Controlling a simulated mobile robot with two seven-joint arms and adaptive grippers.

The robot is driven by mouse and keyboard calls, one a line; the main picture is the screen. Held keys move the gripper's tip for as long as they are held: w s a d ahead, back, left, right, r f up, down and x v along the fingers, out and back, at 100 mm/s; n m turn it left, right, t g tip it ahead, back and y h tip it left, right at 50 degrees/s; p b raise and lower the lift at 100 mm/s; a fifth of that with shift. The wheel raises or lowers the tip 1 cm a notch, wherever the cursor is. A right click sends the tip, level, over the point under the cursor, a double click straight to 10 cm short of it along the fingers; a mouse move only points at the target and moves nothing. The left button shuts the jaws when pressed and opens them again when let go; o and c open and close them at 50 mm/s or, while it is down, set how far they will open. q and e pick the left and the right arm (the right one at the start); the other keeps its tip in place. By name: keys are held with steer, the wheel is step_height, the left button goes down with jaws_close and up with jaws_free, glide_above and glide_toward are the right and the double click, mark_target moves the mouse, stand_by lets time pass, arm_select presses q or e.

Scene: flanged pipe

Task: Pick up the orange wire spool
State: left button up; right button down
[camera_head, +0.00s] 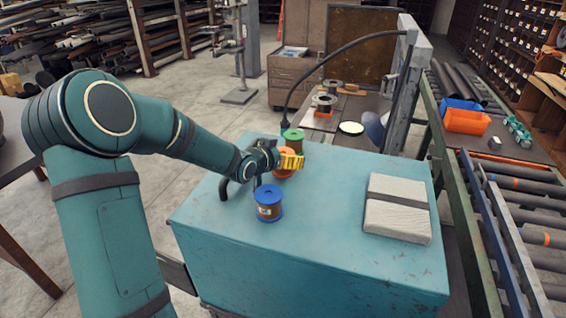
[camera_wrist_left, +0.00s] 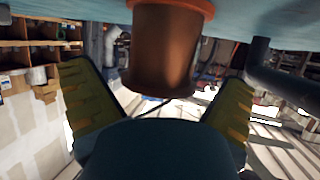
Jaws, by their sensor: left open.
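The orange wire spool (camera_head: 284,174) stands on the blue table, partly hidden by my left gripper (camera_head: 290,160) in the head view. In the left wrist view the spool (camera_wrist_left: 168,45) appears upside down, with orange flanges and copper-brown winding. It lies between the two yellow-padded fingers (camera_wrist_left: 157,80), with visible gaps on both sides. The gripper is open. A blue-flanged spool (camera_head: 268,204) stands nearer the front, and a green-flanged spool (camera_head: 293,139) stands just behind. My right gripper does not show.
The blue table (camera_head: 320,260) has free room at its front and middle. A pale block with a grey band (camera_head: 398,208) lies at the right. A dark curved pipe (camera_head: 223,188) stands left of the gripper. A black hose (camera_head: 330,58) arches behind. Rollers (camera_head: 530,215) run along the right.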

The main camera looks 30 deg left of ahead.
arm_select(q)
steer(key=shift+w+f, duration=0.1)
steer(key=shift+w, duration=0.1)
steer(key=c, duration=1.3)
steer(key=shift+c, duration=0.2)
